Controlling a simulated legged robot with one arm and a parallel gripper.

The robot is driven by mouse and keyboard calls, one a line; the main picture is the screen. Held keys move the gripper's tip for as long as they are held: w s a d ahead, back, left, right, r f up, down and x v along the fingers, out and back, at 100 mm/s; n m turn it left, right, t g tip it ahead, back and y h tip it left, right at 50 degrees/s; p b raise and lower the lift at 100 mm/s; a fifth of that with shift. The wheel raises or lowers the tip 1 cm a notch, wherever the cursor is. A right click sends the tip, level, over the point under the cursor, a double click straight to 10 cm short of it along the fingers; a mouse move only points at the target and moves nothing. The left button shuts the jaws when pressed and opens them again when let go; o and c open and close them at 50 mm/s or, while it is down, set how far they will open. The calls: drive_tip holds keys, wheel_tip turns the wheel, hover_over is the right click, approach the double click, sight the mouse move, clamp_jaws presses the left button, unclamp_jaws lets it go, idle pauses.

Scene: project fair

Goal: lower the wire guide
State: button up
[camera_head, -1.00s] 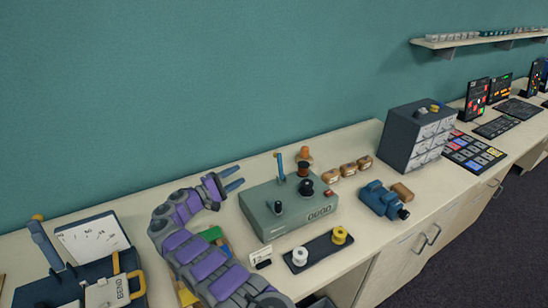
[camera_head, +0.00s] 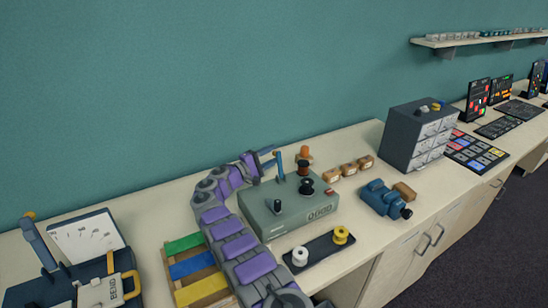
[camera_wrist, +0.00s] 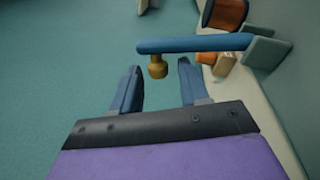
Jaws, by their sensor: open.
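The wire guide (camera_head: 280,165) is a blue bar standing upright on the grey-green winding machine (camera_head: 315,215). In the wrist view the wire guide (camera_wrist: 195,43) runs across the picture from a grey-green bracket at right to a brass knob (camera_wrist: 157,66) near its left end. My gripper (camera_head: 271,157) is beside the upper part of the bar, just left of it in the head view. Its two blue fingers (camera_wrist: 160,72) are open, and the knob appears between their tips in the wrist view. I cannot tell whether they touch it.
Two spools (camera_head: 340,235) stand on a black tray in front of the machine. A tray of coloured strips (camera_head: 190,265) lies left of my arm. Copper-coloured coils (camera_head: 348,169) and a blue device (camera_head: 383,199) are to the right. The teal wall is close behind.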

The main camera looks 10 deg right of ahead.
drive_tip(key=shift+b+x, duration=0.35)
drive_tip(key=shift+x, duration=0.6)
drive_tip(key=shift+w, duration=0.1)
drive_tip(key=shift+c, duration=0.3)
clamp_jaws()
